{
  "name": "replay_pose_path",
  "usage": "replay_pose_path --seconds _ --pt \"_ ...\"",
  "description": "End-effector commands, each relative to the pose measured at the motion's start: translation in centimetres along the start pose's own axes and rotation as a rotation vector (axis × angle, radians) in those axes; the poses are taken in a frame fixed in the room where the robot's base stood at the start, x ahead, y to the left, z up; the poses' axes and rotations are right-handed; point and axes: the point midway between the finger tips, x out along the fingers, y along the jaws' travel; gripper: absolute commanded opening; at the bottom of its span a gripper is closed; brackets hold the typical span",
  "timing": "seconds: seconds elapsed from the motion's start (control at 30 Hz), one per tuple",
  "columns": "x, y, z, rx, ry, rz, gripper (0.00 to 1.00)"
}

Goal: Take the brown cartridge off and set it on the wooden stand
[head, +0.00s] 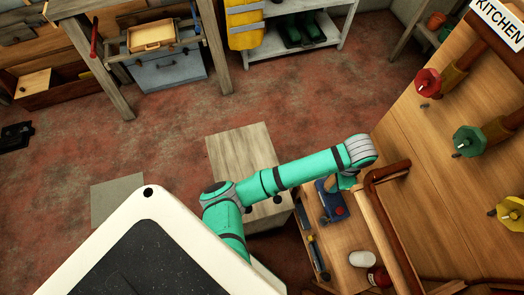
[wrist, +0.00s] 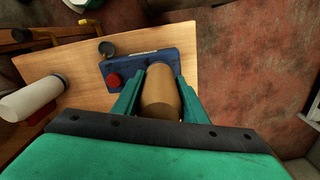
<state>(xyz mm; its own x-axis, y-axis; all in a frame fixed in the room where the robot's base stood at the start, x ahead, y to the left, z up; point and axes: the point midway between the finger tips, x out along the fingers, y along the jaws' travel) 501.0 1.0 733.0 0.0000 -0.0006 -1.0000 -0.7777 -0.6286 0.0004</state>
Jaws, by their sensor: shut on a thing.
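The brown cartridge (wrist: 160,98) is a tan-brown cylinder between the two green fingers of my gripper (wrist: 157,86) in the wrist view. My gripper is shut on it. Its far end overlaps the edge of a blue device (wrist: 178,57) with a red knob (wrist: 113,80); I cannot tell whether they touch. In the head view the blue device (head: 328,207) lies on a wooden bench just below my gripper (head: 346,182), which is mostly hidden by my wrist, and the cartridge is hidden. A pale wood-topped block (head: 238,150), seemingly the wooden stand, is left of the bench, partly behind my arm.
The bench (head: 345,238) also holds a white jar (head: 362,258) and tools at its left edge. A wooden rail (head: 388,170) rises on its right, before a board with red (head: 428,80), green (head: 467,140) and yellow (head: 510,212) knobs. The block's visible top is clear.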

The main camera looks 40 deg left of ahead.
Motion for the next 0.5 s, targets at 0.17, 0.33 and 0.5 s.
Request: replay_pose_path --seconds 0.17,0.33,0.5 --pt "0.13 0.42 -0.11 -0.136 -0.001 0.007 0.0" --pt "0.13 0.4 -0.1 -0.15 -0.001 0.006 0.0" --pt "0.12 0.44 -0.13 -0.17 0.0 0.007 0.0"
